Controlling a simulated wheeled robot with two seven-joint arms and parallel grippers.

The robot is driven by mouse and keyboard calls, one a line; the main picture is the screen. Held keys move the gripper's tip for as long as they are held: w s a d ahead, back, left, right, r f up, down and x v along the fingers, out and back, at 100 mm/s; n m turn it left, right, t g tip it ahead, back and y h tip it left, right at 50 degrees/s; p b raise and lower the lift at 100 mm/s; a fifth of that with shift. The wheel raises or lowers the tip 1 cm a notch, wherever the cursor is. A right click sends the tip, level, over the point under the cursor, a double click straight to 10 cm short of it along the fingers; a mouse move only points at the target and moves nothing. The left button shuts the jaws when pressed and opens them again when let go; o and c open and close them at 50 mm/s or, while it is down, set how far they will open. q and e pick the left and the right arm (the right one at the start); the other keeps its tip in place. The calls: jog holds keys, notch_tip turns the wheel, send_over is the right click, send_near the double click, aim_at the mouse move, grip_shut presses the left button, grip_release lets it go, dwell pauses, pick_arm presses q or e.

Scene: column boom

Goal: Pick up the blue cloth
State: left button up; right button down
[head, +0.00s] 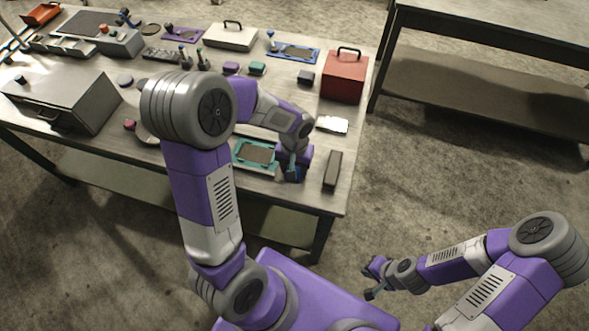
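A small dark blue patch, which looks like the blue cloth (297,175), shows at the near right part of the workbench, beside a teal-framed tray. My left gripper (291,172) reaches down from above and is right at it, covering much of it. Whether its fingers are apart or closed on the cloth is too small and hidden to tell. My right gripper (371,281) hangs over the floor to the right of the bench, well away from the cloth, with its fingers apart and nothing between them.
The teal-framed tray (256,152) lies left of the cloth, and a dark brown block (333,170) lies to its right. A red toolbox (344,76) and a white piece (332,125) are behind. A grey metal box (62,98) stands at left. Another table (495,28) stands at right.

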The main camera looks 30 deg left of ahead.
pick_arm(q)
notch_tip(320, 180, up, 10)
jog(key=p, duration=0.2)
jog(key=shift+p, duration=0.3)
